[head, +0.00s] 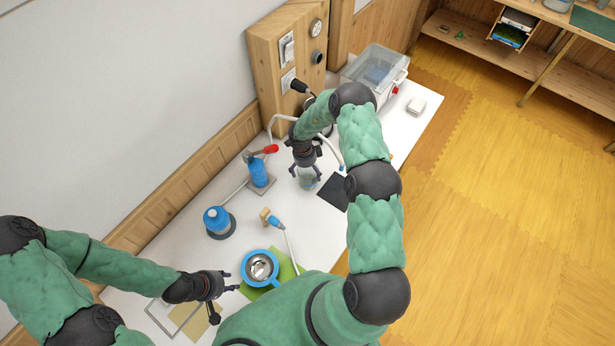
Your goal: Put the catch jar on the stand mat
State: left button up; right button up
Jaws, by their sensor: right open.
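A small clear glass jar (307,182), which looks like the catch jar, stands on the white table below my right gripper. My right gripper (306,174) points down and is open, with its fingers spread on either side of the jar's top. I cannot tell whether they touch it. A dark square mat (333,193), possibly the stand mat, lies bare just right of the jar, partly hidden by my right arm.
A blue-rimmed metal bowl (245,270) sits on a green mat (285,272). A blue tapped jar (218,220), a blue bottle (259,172) and a red-handled tool (268,150) stand left of the glass jar. A clear bin (373,68) is at the back.

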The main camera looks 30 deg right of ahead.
aim_at(309, 175)
jog(key=shift+d+f, duration=0.2)
jog(key=shift+f, duration=2)
jog(key=c, duration=1.3)
